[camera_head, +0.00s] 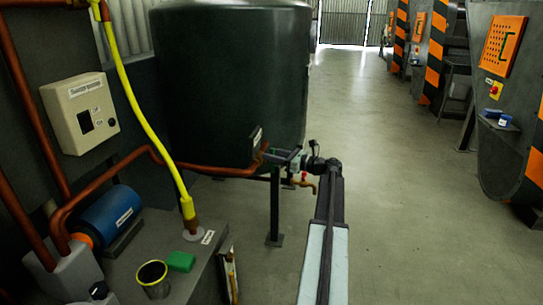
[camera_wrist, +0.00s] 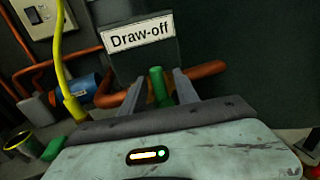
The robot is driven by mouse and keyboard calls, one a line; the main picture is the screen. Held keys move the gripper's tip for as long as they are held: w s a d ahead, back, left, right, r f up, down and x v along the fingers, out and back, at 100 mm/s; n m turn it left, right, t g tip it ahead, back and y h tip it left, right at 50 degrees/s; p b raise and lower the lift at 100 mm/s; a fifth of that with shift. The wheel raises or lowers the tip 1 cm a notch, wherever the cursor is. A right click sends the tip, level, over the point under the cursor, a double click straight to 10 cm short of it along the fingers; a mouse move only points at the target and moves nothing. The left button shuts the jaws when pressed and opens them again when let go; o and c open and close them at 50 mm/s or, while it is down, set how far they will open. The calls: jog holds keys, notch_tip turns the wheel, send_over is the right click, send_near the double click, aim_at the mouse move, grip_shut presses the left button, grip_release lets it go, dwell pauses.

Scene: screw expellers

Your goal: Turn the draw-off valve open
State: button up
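The draw-off valve shows as an upright green handle (camera_wrist: 158,86) on a copper pipe (camera_wrist: 207,69), under a white "Draw-off" label (camera_wrist: 140,35) in the wrist view. My gripper (camera_wrist: 158,84) is open, with one grey finger on each side of the green handle and a gap visible on both sides. In the head view my gripper (camera_head: 291,159) is at the end of the copper pipe beside the dark tank (camera_head: 232,85). The valve handle is hard to make out there, partly hidden by my gripper.
A small brass tap with a red handle (camera_head: 304,177) hangs just below my wrist. On the left bench stand a yellow-rimmed cup (camera_head: 152,274), a green block (camera_head: 181,261), a blue motor (camera_head: 110,217) and a yellow pipe (camera_head: 150,130). The floor (camera_head: 420,220) to the right is clear.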

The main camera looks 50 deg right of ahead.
grip_shut()
jog(key=n+y+b, duration=0.1)
jog(key=n+b, duration=0.1)
jog(key=n, duration=0.3)
jog(key=s+a+f+n+t+y+b, duration=0.1)
jog(key=n+b, duration=0.2)
jog(key=n, duration=0.2)
jog(key=a+f+n+y+b, duration=0.1)
jog(key=n+y+b, duration=0.1)
jog(key=n, duration=0.3)
jog(key=shift+s+n+b, duration=0.2)
jog(key=shift+n+b, duration=0.1)
jog(key=shift+b, duration=0.1)
jog(key=shift+a+f+n+y+b, duration=0.1)
jog(key=shift+f+n+y+b, duration=0.2)
jog(key=shift+n, duration=0.55)
jog(key=shift+r+n+y+b, duration=0.1)
jog(key=shift+n+y, duration=0.25)
jog(key=shift+n, duration=0.55)
jog(key=shift+a+f+n+y+b, duration=0.1)
jog(key=shift+f+n+y+b, duration=0.2)
jog(key=shift+n, duration=0.55)
jog(key=shift+s+r, duration=0.1)
grip_release()
